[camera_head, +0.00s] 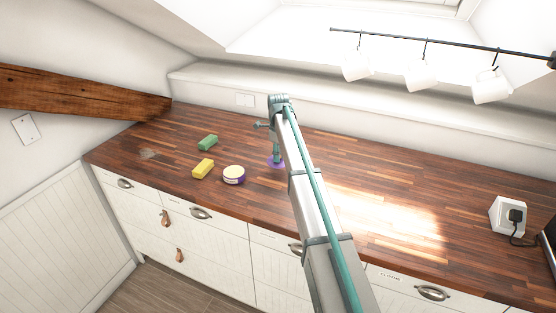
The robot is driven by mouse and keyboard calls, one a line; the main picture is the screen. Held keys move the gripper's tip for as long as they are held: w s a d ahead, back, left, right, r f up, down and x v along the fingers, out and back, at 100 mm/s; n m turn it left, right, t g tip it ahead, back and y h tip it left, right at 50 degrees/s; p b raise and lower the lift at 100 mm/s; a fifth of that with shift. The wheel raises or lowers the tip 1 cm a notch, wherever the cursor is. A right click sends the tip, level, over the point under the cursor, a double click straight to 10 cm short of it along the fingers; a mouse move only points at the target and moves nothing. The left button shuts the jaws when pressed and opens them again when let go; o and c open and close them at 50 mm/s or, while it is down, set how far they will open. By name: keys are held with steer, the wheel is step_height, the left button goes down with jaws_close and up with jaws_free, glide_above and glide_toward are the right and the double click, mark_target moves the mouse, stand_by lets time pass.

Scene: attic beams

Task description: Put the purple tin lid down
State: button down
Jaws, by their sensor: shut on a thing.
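The purple tin lid (272,163) is at the lower end of my gripper (277,160), close over the wooden counter. My gripper points down and is shut on the lid. My arm hides the lid's right part. I cannot tell whether the lid touches the counter. A round purple tin (234,176) with a pale top stands on the counter to the left of the lid, apart from it.
White mugs (421,76) hang from a rail at the back. A socket (508,215) with a plug is at the right. The sunlit counter right of my arm is clear.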

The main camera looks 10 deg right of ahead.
steer(key=shift+w+f+p, duration=0.35)
steer(key=shift+w+f, duration=0.5)
steer(key=shift+f, duration=0.1)
steer(key=shift+f+p, duration=0.3)
steer(key=shift+f, duration=1.3)
steer(key=shift+f, duration=0.1)
steer(key=c, duration=1)
jaws_free()
steer(key=shift+c, duration=0.2)
step_height(320, 180, up, 12)
steer(key=b, duration=0.3)
